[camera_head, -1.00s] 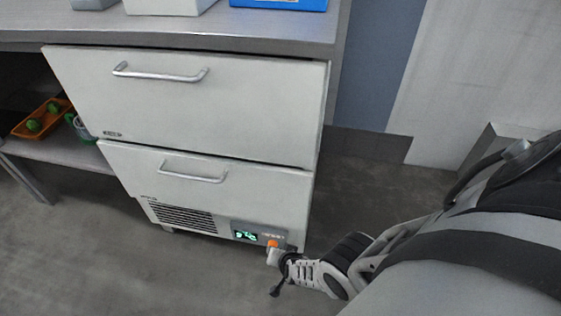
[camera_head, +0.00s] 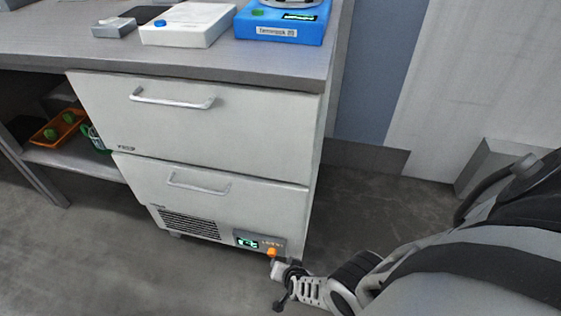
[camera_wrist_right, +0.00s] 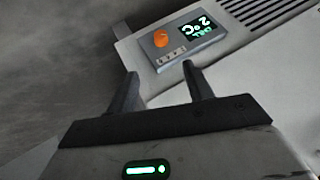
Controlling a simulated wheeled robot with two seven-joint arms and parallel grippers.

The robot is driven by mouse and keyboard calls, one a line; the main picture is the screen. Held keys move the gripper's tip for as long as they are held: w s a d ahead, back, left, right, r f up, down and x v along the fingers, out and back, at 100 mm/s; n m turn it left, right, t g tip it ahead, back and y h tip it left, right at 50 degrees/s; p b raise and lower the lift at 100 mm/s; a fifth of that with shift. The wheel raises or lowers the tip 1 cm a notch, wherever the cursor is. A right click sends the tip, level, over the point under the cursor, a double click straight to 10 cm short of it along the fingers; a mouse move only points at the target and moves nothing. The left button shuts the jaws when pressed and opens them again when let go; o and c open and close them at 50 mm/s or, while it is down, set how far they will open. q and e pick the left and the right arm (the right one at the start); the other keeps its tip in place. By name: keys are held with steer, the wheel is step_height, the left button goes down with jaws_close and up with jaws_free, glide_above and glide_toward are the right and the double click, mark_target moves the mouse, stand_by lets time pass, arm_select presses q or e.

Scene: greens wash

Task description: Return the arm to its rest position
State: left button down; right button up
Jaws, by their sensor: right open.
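My right gripper (camera_head: 284,283) is low in front of the bottom right corner of the white two-drawer fridge (camera_head: 225,130). In the right wrist view my right gripper (camera_wrist_right: 160,88) has its two fingers apart with nothing between them. Just beyond the fingertips is the control panel (camera_wrist_right: 182,42) with an orange knob (camera_wrist_right: 161,40) and a lit display (camera_wrist_right: 200,27). The knob also shows in the head view (camera_head: 272,253), close to the gripper; I cannot tell whether they touch. Both drawers look shut. My left gripper is out of view.
The counter (camera_head: 120,58) above holds a blue device (camera_head: 285,30), a white device (camera_head: 188,24) and a small grey box (camera_head: 114,27). An orange tray (camera_head: 58,128) with green items is on the lower left shelf. A grey block (camera_head: 488,165) stands at right. The floor in front is clear.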

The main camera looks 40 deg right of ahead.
steer(key=a+r+n+g+y, duration=0.2)
steer(key=a+r+n+y, duration=0.2)
steer(key=a+r+n, duration=0.45)
steer(key=s+d+r+n+g+h, duration=0.1)
steer(key=s+r+n, duration=0.1)
steer(key=s+r, duration=0.75)
steer(key=s+d+r+n+g+h, duration=0.15)
steer(key=s+r, duration=0.25)
steer(key=r, duration=1.1)
arm_select(q)
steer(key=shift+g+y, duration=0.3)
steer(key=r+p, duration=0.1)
steer(key=p, duration=0.2)
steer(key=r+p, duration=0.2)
steer(key=p, duration=0.2)
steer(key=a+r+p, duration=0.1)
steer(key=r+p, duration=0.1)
steer(key=p, duration=0.1)
steer(key=shift+p, duration=0.3)
arm_select(e)
steer(key=w+a+r+t+y, duration=0.4)
steer(key=w+a+r+t, duration=0.2)
steer(key=t, duration=0.1)
steer(key=shift+r, duration=0.3)
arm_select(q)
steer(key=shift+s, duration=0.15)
arm_select(e)
steer(key=shift+t, duration=0.25)
